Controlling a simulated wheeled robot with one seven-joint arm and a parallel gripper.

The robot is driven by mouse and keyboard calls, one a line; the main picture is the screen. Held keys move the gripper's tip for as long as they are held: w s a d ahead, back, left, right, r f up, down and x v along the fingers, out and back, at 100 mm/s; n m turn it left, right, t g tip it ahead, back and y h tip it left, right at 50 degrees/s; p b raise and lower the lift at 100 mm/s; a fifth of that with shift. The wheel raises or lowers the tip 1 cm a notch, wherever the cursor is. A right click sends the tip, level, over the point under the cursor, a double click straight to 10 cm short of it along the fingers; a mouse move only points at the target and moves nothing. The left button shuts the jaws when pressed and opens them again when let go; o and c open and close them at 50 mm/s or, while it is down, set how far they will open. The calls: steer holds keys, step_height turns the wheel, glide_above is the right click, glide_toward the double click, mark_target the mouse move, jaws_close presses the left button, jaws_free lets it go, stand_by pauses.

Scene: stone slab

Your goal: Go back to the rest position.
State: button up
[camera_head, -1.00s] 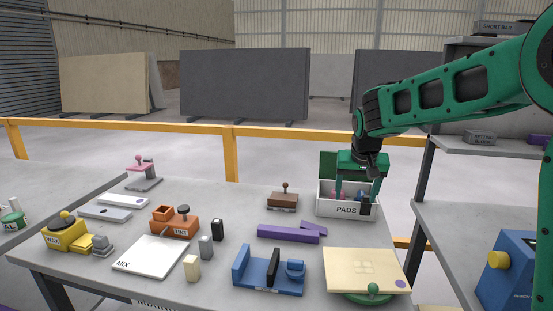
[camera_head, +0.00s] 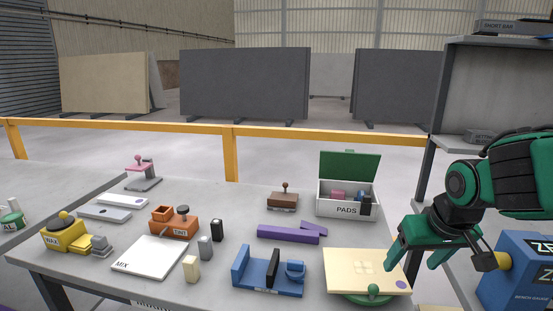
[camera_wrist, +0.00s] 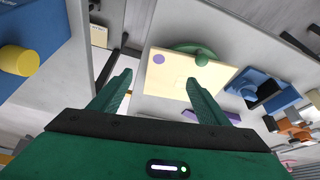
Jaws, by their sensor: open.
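My green gripper (camera_head: 432,262) is open and empty. In the head view it hangs at the right edge of the table, just right of the beige slab (camera_head: 352,262) on its green turntable base. In the wrist view both fingers (camera_wrist: 158,90) are spread with nothing between them. The beige slab (camera_wrist: 182,82) lies beyond the fingertips there, partly hidden by the right finger. My arm is folded back at the right of the head view.
The white PADS box (camera_head: 335,211) stands with its green lid up, holding several items. A blue machine with a yellow knob (camera_head: 510,285) is close to my gripper on the right. A grey shelf (camera_head: 490,90) rises behind. Blue fixture (camera_head: 258,286) and purple bars (camera_head: 287,234) lie left.

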steer(key=s+d+f+m+g, duration=0.1)
steer(key=s+d+m+g, duration=0.1)
steer(key=s+d, duration=0.3)
steer(key=s+d+f+m+g, duration=0.1)
steer(key=s+d+m, duration=0.3)
steer(key=s, duration=0.9)
steer(key=d+g, duration=0.1)
steer(key=d, duration=0.1)
steer(key=shift+s+d+f, duration=0.2)
steer(key=shift+s+d, duration=0.05)
steer(key=shift+d, duration=0.05)
